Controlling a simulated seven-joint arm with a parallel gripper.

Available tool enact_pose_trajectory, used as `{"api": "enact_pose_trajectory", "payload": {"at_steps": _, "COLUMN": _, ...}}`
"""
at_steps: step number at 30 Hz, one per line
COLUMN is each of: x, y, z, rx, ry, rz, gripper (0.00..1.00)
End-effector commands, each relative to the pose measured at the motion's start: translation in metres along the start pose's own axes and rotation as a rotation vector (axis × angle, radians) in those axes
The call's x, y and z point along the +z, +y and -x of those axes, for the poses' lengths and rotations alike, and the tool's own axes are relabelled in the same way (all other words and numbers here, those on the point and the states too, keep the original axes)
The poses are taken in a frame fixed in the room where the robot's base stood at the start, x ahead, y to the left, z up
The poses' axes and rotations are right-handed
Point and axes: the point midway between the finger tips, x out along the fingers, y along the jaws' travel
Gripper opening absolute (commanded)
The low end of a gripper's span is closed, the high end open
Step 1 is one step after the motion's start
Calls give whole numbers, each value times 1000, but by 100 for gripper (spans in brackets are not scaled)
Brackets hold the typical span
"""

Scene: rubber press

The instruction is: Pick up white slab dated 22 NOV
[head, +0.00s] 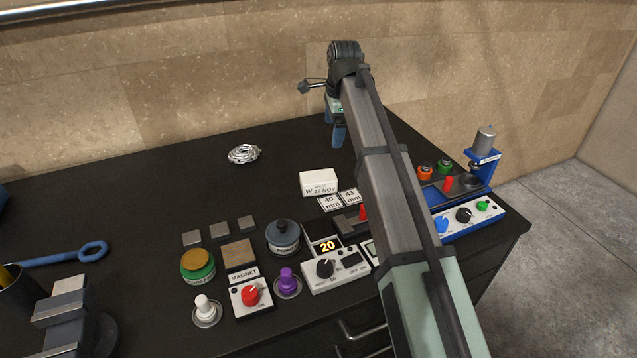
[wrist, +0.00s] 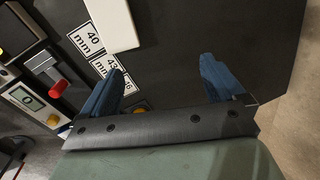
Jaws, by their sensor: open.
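The white slab (head: 319,183) lies on the black bench top, behind the 40 mm and 43 mm labels. Its front face reads 22 NOV in the head view. In the wrist view the slab (wrist: 109,22) is at the top, partly cut off by the frame edge. My gripper (head: 338,128) is above the bench, behind and to the right of the slab. The slab lies beyond the left fingertip, not between the fingers.
The 40 mm label (head: 331,203) lies just in front of the slab. A device with a red handle (wrist: 58,87) stands nearby. A blue press (head: 484,160) stands at the right bench edge. A silver coil (head: 244,154) lies left of the slab, with clear bench between.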

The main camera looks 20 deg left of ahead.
Motion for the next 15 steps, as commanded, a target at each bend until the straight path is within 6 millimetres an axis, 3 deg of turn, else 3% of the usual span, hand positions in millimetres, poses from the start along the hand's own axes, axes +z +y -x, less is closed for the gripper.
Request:
{"api": "enact_pose_trajectory", "payload": {"at_steps": 1, "x": 18, "y": 11, "z": 2, "rx": 42, "ry": 8, "rz": 11, "gripper": 96}}
{"api": "enact_pose_trajectory", "payload": {"at_steps": 6, "x": 50, "y": 38, "z": 7, "rx": 149, "ry": 35, "rz": 22, "gripper": 96}}
{"api": "enact_pose_trajectory", "payload": {"at_steps": 11, "x": 58, "y": 48, "z": 3, "rx": 185, "ry": 47, "rz": 23, "gripper": 96}}
{"api": "enact_pose_trajectory", "payload": {"at_steps": 15, "x": 57, "y": 53, "z": -16, "rx": 188, "ry": 47, "rz": 23, "gripper": 96}}
